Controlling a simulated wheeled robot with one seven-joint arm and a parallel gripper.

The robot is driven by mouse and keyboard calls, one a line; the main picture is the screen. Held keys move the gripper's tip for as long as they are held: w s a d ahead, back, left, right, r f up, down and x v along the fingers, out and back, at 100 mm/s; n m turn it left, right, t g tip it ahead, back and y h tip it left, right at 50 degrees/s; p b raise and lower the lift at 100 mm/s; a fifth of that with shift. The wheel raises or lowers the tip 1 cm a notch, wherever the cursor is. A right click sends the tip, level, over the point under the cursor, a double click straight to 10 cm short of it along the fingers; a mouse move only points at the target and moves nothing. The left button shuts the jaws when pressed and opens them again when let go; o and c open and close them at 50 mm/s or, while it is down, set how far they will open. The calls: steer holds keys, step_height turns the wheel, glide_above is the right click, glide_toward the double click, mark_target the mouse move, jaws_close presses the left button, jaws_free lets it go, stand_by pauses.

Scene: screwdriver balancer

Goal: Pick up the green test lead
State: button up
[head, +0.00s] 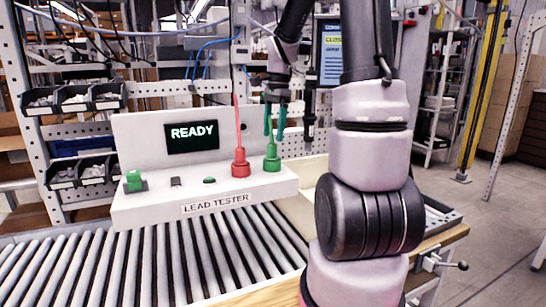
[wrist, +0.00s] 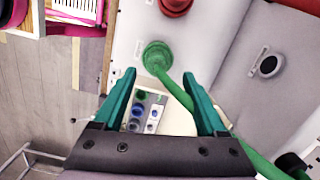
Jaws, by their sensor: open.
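The green test lead has a green plug (head: 272,160) standing upright at the right end of the white lead tester (head: 140,208). In the wrist view the green plug (wrist: 157,57) lies just beyond my fingertips, roughly between them in the picture. Its green cable runs down to the right, past the right finger. My gripper (head: 275,138) is above the plug in the head view, with its teal fingers close to the cable. The wrist view shows my gripper (wrist: 159,76) open, with the fingers spread apart. Whether a finger touches the cable, I cannot tell.
A red plug (head: 240,164) with an upright red cable stands just left of the green one. The tester's screen (head: 192,137) reads READY. A roller conveyor (head: 150,265) lies in front.

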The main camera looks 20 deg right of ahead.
mark_target(272, 144)
steer(key=f, duration=0.5)
steer(key=shift+s+a+f, duration=0.2)
steer(key=shift+s+a, duration=0.1)
steer(key=shift+a, duration=0.05)
jaws_close()
